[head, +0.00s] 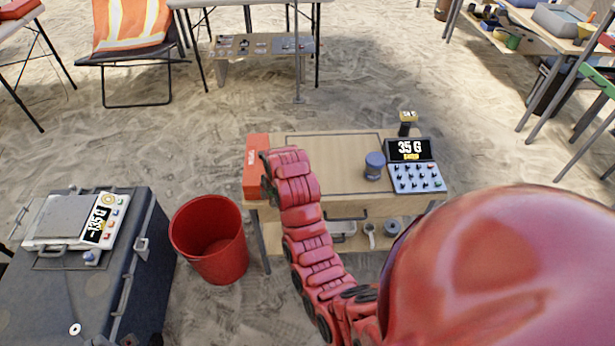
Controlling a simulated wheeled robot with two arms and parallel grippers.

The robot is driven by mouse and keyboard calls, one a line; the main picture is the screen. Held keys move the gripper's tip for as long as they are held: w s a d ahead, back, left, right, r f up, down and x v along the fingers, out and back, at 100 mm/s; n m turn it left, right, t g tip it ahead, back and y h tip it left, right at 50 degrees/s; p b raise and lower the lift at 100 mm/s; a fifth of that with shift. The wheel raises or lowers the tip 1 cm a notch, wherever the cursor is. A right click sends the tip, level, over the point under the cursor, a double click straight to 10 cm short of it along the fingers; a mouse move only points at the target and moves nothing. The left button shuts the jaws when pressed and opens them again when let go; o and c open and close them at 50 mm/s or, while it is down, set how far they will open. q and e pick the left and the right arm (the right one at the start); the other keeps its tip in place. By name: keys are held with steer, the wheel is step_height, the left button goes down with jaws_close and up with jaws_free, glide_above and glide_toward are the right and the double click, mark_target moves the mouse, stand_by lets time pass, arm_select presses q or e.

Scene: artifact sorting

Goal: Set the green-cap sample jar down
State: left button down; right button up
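I see no green-cap jar; the gripper or the red box could hide one. A red segmented arm of mine rises from the bottom, beside a large red rounded part of my body at lower right. I take it as my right arm. Its gripper (267,176) is over the left end of the wooden table (335,185), by the red-orange box (256,150). Its dark fingers are small and partly hidden, so I cannot tell whether they are open or hold anything. A jar with a blue-grey lid (375,165) stands upright on the table. My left gripper is out of view.
A keypad device (416,178) with a "35 G" display stands at the table's right end, before a small black stand (406,125). A red bucket (212,240) and a dark case (135,270) bearing a scale (85,222) are at left. The table's middle is bare.

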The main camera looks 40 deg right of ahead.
steer(key=w+d, duration=0.2)
steer(key=d, duration=0.2)
steer(key=w+d+f+p, duration=0.1)
steer(key=w+d, duration=0.1)
steer(key=d, duration=0.3)
steer(key=w+d, duration=0.1)
steer(key=d, duration=0.3)
steer(key=shift+w+d+f+p, duration=0.15)
steer(key=shift+w+p, duration=0.15)
steer(key=shift+w, duration=0.1)
steer(key=shift+w+d+f, duration=0.15)
steer(key=shift+w+d, duration=0.05)
steer(key=shift+d, duration=0.1)
steer(key=shift+w+d, duration=0.3)
steer(key=shift+d, duration=0.4)
step_height(320, 180, down, 3)
steer(key=shift+f+p, duration=0.15)
steer(key=shift+p, duration=0.25)
steer(key=shift+f, duration=0.25)
